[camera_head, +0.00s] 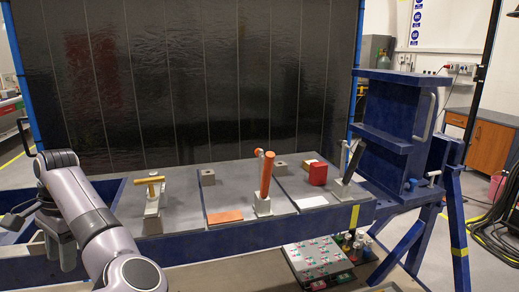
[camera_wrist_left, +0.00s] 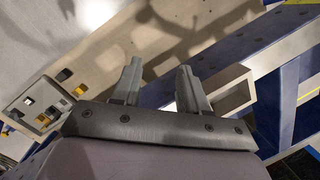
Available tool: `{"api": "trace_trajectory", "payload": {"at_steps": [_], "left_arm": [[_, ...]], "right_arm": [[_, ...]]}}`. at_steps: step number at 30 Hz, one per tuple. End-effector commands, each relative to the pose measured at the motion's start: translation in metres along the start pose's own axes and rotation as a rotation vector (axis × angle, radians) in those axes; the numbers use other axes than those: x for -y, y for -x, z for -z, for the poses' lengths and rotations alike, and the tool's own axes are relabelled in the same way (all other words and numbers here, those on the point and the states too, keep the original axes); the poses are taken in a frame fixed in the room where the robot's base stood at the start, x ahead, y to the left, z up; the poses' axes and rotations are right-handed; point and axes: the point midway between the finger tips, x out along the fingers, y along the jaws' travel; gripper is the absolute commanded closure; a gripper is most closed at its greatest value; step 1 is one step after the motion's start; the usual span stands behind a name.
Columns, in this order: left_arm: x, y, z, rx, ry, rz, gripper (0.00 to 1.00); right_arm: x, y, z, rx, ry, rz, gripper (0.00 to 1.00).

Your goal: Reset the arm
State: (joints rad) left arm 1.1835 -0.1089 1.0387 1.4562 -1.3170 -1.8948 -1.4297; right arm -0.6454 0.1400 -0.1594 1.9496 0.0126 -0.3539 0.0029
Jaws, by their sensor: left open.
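The jig bench (camera_head: 180,240) is a long blue-edged table with grey plates. On it stand a short post with a gold crossbar handle (camera_head: 150,181), an upright, slightly tilted orange arm (camera_head: 267,174) on a grey base, and a tilted dark grey lever (camera_head: 353,160) at the right. My left gripper (camera_head: 60,257) hangs pointing down at the bench's left end, well left of the gold handle. In the left wrist view its two fingers (camera_wrist_left: 160,78) are apart with nothing between them. My right gripper is not in view.
A red block (camera_head: 318,174), an orange plate (camera_head: 225,216) and a white plate (camera_head: 310,201) lie around the orange arm. A control panel (camera_head: 319,259) with buttons sits below the bench front. A blue frame (camera_head: 385,125) rises at the right, a dark panel (camera_head: 200,80) behind.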

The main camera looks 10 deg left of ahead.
Motion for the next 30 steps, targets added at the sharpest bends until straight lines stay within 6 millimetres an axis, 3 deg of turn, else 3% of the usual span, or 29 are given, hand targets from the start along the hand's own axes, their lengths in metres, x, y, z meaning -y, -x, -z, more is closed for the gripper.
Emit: {"api": "trace_trajectory", "payload": {"at_steps": [3,9,17,23,30], "left_arm": [[0.011,-0.025,-0.017,0.018,0.128,0.112,0.57],[0.018,-0.051,-0.032,-0.013,0.269,0.301,0.57],[0.000,-0.074,-0.034,-0.137,0.316,0.495,0.57],[-0.041,-0.097,-0.026,-0.271,0.268,0.544,0.57],[-0.126,-0.132,-0.027,-0.424,0.163,0.444,0.57]], "right_arm": [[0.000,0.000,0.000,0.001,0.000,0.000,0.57],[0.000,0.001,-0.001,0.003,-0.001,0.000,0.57],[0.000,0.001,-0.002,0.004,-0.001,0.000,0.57],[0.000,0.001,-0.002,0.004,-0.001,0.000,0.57],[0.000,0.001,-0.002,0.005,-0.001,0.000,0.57]]}}
